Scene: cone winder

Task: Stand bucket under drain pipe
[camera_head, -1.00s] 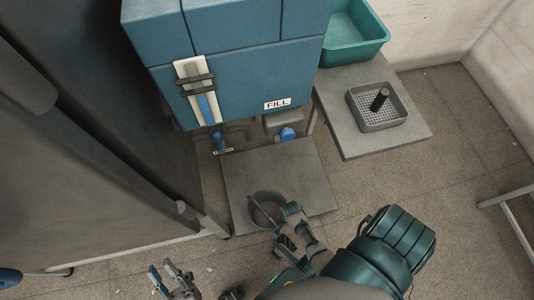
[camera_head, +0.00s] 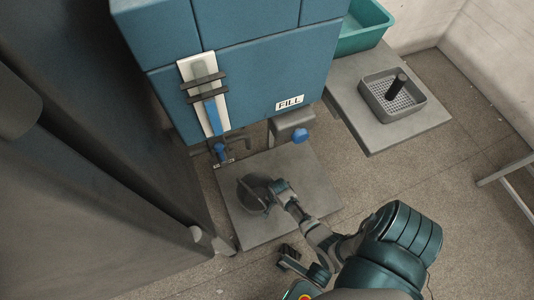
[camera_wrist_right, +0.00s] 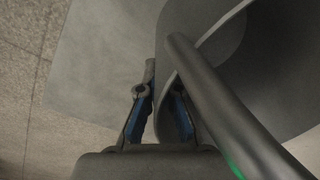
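A grey bucket (camera_head: 247,201) stands on the grey floor plate (camera_head: 303,187), left of the plate's middle. My right gripper (camera_head: 279,188) is at the bucket's right side. In the right wrist view, the gripper's fingers (camera_wrist_right: 160,88) close on the bucket's wall at the rim, and the bucket (camera_wrist_right: 215,22) fills the upper right. A thick grey handle bar (camera_wrist_right: 222,108) crosses in front of the right finger. Dark pipework (camera_head: 237,138) with a blue-handled valve (camera_head: 219,150) hangs under the blue machine, behind the bucket. Which pipe is the drain is unclear.
The blue machine (camera_head: 260,70) marked FILL overhangs the plate's back. A side table (camera_head: 385,135) carries a grey basket (camera_head: 392,112) and a teal tub (camera_head: 362,30). A dark cabinet (camera_head: 110,200) bounds the left.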

